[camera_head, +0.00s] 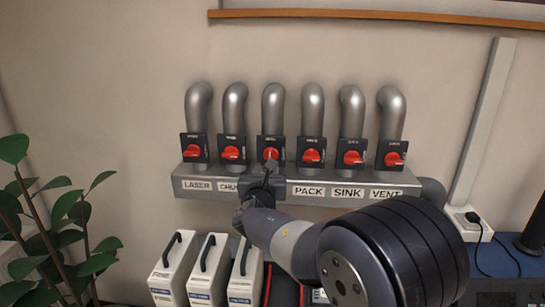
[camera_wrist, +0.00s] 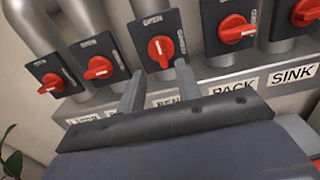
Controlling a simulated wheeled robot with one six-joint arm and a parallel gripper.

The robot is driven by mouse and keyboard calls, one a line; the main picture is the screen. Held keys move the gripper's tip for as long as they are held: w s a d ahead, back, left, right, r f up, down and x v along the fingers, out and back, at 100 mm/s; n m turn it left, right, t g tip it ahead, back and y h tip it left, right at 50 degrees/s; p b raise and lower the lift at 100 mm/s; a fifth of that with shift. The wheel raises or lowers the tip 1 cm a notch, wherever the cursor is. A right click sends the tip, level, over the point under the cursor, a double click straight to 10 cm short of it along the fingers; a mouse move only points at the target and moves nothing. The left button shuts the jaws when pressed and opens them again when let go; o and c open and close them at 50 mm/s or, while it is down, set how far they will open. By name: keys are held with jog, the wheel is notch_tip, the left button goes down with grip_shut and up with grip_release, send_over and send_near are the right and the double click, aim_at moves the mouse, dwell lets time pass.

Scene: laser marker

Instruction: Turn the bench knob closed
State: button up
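The bench knob is the red rotary handle (camera_head: 270,153) on a dark plate, third from the left in the row of valves. Its handle looks about upright, towards the OPEN mark at the plate's top; it also shows in the wrist view (camera_wrist: 160,49). The label below it is mostly hidden by my gripper. My gripper (camera_wrist: 160,69) is open, with one fingertip to the lower left of the knob and one to the lower right. I cannot tell whether either finger touches it. In the head view my gripper (camera_head: 269,167) is right in front of the valve.
Similar red knobs flank it: the second valve's knob (camera_head: 231,153) at left and the PACK knob (camera_head: 311,156) at right, their handles lying more sideways. A grey labelled ledge (camera_head: 350,202) runs below. White boxes (camera_head: 208,265) stand at lower left, near a plant (camera_head: 70,215).

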aim_at(270, 152)
jog(key=w+p, duration=0.1)
jog(key=w, duration=0.6)
jog(key=shift+d+p, duration=0.15)
jog(key=shift+p, duration=0.15)
grip_shut()
